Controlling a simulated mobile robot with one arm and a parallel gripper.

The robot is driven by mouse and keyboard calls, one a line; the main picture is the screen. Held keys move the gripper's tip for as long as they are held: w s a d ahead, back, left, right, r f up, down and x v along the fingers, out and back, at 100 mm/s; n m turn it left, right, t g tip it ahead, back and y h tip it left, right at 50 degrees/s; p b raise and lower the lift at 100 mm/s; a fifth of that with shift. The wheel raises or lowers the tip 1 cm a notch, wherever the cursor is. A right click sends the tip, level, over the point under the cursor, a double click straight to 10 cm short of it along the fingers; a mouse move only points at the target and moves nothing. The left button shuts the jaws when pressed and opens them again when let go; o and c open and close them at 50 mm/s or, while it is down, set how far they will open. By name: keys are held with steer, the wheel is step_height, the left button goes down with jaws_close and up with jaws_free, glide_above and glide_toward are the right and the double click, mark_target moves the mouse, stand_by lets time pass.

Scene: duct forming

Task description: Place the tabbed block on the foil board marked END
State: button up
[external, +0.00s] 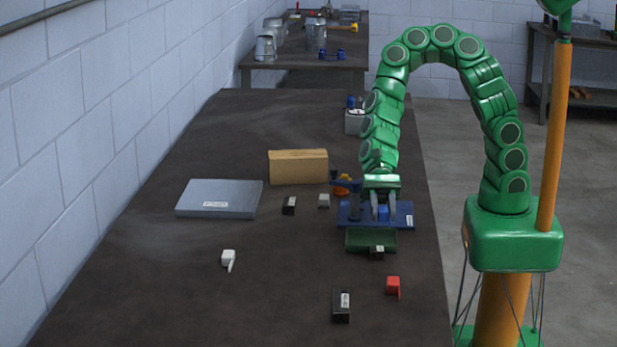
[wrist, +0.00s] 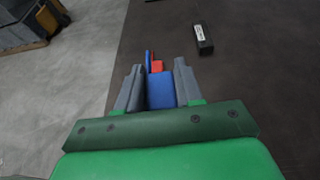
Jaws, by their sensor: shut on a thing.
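My gripper (external: 383,213) is shut on a blue block (external: 382,213), which shows between the grey fingers in the wrist view (wrist: 160,91). A thin blue strip, seemingly its tab, sticks out past the fingertips on the left there. A silver foil-like board (external: 219,190) lies flat at the left of the table, with a white label too small to read surely. Its top is bare apart from the label.
A tan block (external: 298,166) stands between the silver board and my arm. The front left table is mostly clear.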

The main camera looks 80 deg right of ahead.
steer(key=w+d+r+m+t+h, duration=0.1)
steer(key=w+d+m+t, duration=0.25)
steer(key=w, duration=0.55)
steer(key=w+d+r+m+t, duration=0.25)
steer(key=w+d, duration=0.25)
steer(key=w, duration=0.3)
steer(key=w+d+m+t+h, duration=0.4)
steer(key=w+d, duration=0.4)
steer(key=d, duration=0.6)
steer(key=w+d+m+t+h, duration=0.35)
steer(key=w+d, duration=0.55)
steer(key=d, duration=0.4)
glide_above(224, 194)
steer(key=shift+m, duration=0.35)
steer(key=shift+s+d+f, duration=0.1)
steer(key=shift+f, duration=5.25)
steer(key=shift+f+y, duration=0.25)
steer(key=shift+f, duration=1.3)
